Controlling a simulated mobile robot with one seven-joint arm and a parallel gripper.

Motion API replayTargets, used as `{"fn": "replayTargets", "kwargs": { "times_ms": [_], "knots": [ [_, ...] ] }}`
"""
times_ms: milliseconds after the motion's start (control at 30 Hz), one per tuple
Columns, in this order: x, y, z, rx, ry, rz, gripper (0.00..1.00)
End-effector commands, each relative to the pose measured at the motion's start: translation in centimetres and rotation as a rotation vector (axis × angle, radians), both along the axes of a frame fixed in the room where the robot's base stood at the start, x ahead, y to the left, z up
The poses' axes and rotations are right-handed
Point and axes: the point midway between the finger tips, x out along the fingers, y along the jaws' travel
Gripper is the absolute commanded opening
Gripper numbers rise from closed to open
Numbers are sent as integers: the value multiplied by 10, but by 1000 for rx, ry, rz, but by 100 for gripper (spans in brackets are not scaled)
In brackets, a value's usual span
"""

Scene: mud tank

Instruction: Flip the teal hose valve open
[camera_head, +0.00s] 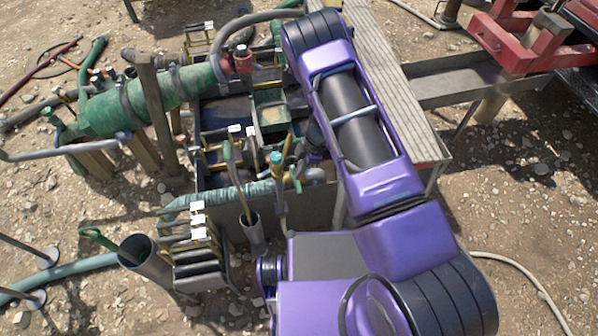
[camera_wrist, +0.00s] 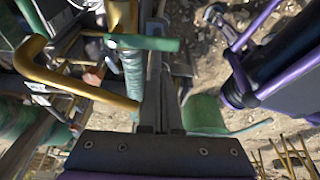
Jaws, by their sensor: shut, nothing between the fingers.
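In the wrist view, a flat teal-green lever (camera_wrist: 143,43) lies crosswise near the tips of my gripper (camera_wrist: 160,62). It looks like the hose valve's handle. The shut, empty fingers are close to the lever, but I cannot tell whether they touch it. A ribbed teal hose (camera_wrist: 133,72) runs just left of the fingers. In the head view, a small teal-topped fitting (camera_head: 276,158) stands at the tank's near side, left of my arm. My gripper is mostly hidden behind my arm there.
A bent yellow pipe (camera_wrist: 70,85) is close left of my fingers. A teal hose (camera_head: 240,192) runs along the tank's near edge, by an upright tube (camera_head: 252,233) holding tools. A ridged plank (camera_head: 395,75) lies right of my arm. Gravel ground is open at far right.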

Motion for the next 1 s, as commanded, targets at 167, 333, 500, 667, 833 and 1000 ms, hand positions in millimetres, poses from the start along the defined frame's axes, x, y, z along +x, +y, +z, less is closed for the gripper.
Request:
{"fn": "replayTargets", "kwargs": {
  "times_ms": [167,333,500,667,833,1000],
  "knots": [
    [-3,10,-35,0,1,-1,0],
    [-4,18,-56,-1,0,-1,0],
    [-5,23,-66,0,-1,0,0],
    [-5,23,-67,0,-2,-2,0],
    [-5,23,-67,0,-2,-2,0],
    [-5,21,-67,-1,-2,11,0]
  ]
}}
